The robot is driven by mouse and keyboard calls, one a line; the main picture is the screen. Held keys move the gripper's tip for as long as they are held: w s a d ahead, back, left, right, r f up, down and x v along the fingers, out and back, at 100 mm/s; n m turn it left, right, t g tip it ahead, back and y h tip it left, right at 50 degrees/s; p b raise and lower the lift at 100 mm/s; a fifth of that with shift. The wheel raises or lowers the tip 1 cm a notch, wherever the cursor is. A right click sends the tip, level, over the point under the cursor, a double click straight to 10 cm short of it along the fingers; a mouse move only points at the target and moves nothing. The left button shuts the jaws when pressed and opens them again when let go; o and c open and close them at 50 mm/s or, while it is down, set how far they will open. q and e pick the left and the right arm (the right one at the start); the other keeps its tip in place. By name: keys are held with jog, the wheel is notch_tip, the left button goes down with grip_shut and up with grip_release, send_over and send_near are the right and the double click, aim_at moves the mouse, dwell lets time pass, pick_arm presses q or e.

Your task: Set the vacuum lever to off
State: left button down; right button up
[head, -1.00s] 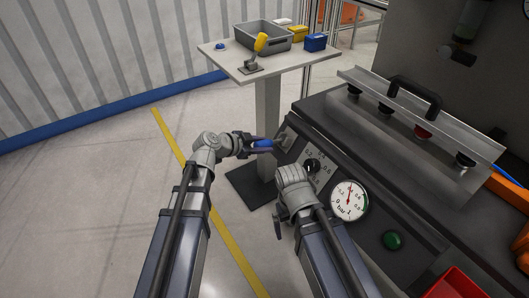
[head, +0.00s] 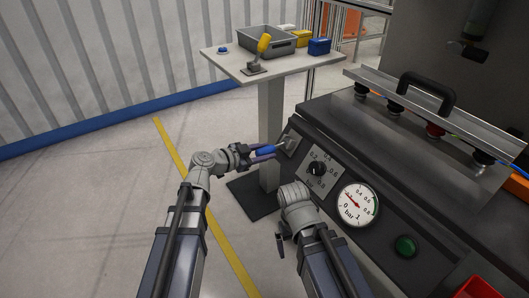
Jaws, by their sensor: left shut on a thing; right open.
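My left gripper (head: 262,152) is shut on the blue handle, which points left and slightly down from the plate. The fingers hide part of the handle. My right gripper (head: 281,243) is lower, in front of the panel, apart from the lever. Its jaws are open and mostly hidden behind its wrist.
A rotary dial (head: 317,169) and a round bar gauge (head: 357,205) sit right of the lever, with a green button (head: 405,246) beyond. Open floor lies left.

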pick_arm(q)
jog(key=shift+c, duration=2.3)
grip_release()
jog(key=shift+f, duration=0.1)
jog(key=p+v, duration=0.2)
jog(key=v, duration=0.5)
jog(key=shift+s+a, duration=0.25)
jog(key=shift+s, duration=0.05)
jog(key=shift+d, duration=0.1)
